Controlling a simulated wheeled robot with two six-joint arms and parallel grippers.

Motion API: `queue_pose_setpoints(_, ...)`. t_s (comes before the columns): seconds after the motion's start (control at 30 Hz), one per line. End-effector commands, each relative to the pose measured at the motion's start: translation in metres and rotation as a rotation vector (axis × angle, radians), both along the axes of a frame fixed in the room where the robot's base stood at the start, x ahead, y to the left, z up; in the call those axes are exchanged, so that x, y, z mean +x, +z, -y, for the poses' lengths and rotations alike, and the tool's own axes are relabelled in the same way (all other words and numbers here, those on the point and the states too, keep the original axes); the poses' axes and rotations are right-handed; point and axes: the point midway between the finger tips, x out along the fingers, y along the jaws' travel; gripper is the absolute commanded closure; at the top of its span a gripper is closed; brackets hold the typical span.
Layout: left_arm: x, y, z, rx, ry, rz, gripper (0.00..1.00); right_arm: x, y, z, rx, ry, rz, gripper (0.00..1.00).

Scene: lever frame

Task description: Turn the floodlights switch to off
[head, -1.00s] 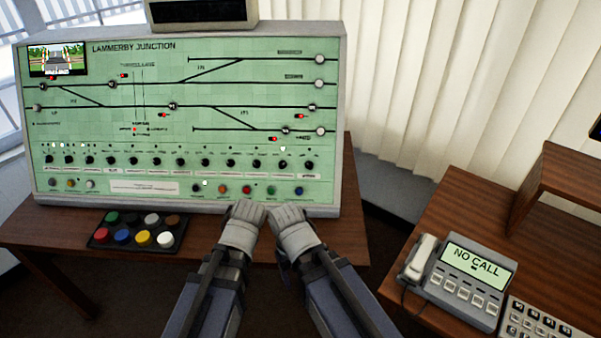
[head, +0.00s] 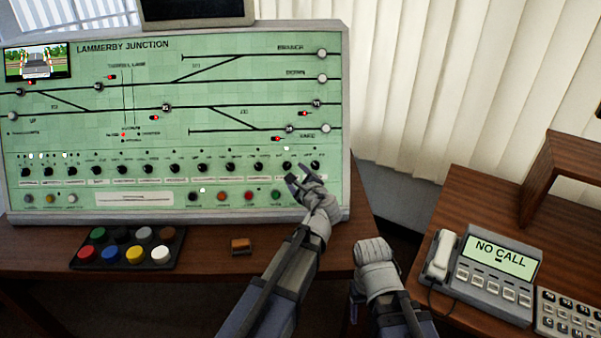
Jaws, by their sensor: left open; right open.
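The green control panel (head: 230,125) headed Lammerby Junction stands on the desk. A row of black rotary knobs (head: 147,169) runs across its lower part. Their small labels are too blurred to read, so I cannot tell which one is the floodlights switch. My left gripper (head: 298,178) is open, with its fingers at the right end of the knob row, just below the last knobs (head: 315,165). I cannot tell whether it touches the panel, and it hides part of the lower right corner. My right gripper (head: 373,250) is open, lower and to the right, off the panel.
A black tray (head: 128,263) with several coloured buttons lies on the desk at left. A small orange-brown block (head: 241,245) sits near the desk's front. A telephone unit (head: 487,275) reading NO CALL stands on the right desk. A gap separates the desks.

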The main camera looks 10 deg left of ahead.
Motion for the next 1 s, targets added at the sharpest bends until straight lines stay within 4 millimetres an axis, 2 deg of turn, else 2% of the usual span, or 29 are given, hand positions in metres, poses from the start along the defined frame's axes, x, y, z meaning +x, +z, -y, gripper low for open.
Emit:
queue_pose_setpoints(0.27, 0.012, -0.005, -0.008, -0.003, 0.003, 0.000, 0.32, 0.000, -0.004, 0.000, 0.000, 0.000, 0.000, 0.32)
queue_pose_setpoints(0.7, 0.062, -0.021, -0.038, -0.004, 0.003, 0.000, 0.32, 0.000, -0.020, 0.000, 0.000, 0.000, 0.000, 0.32)
queue_pose_setpoints(1.0, 0.063, -0.021, -0.040, -0.005, 0.003, 0.000, 0.32, 0.000, -0.020, 0.000, 0.000, 0.000, 0.000, 0.32)
